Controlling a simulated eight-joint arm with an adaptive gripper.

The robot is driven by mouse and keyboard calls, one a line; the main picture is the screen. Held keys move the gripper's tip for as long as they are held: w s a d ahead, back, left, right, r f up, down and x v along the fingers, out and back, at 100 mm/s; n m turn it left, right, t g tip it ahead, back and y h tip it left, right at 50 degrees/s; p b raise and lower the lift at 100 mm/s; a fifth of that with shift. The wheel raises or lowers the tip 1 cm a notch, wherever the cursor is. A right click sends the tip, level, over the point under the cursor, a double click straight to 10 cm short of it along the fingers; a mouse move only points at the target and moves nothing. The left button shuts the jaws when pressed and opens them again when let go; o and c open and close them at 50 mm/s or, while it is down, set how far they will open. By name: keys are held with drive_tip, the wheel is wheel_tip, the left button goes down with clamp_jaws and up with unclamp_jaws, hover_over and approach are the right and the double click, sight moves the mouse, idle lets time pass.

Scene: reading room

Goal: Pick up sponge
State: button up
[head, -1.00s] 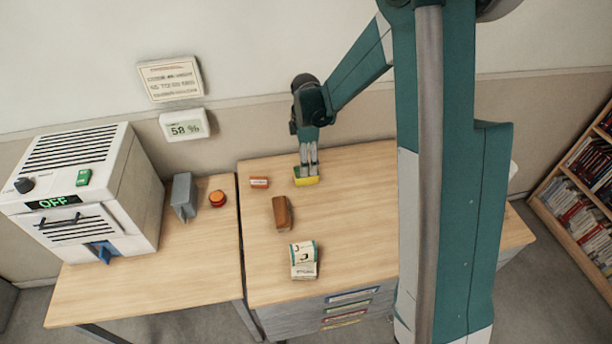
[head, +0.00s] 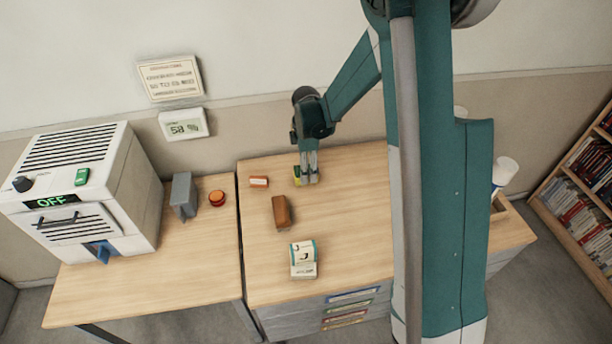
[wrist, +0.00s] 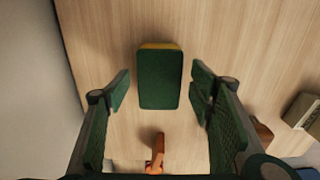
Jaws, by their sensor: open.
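The sponge (wrist: 160,80) has a green top and a yellow layer showing at its edge. In the wrist view it lies flat on the wooden desk, between and a little beyond the two fingertips. My gripper (wrist: 160,92) is open, with a finger on each side and a gap to the sponge on both. In the head view my gripper (head: 308,181) points down at the back of the right desk. There it hides most of the sponge (head: 297,176), of which a small yellow-green part shows at its left.
On the right desk (head: 350,220) are a small orange-red item (head: 259,182), a brown block (head: 282,212) and a white box (head: 303,259). A wall stands behind.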

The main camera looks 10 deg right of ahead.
drive_tip(key=shift+f, duration=1.55)
drive_tip(key=shift+c, duration=0.4)
drive_tip(key=c, duration=0.7)
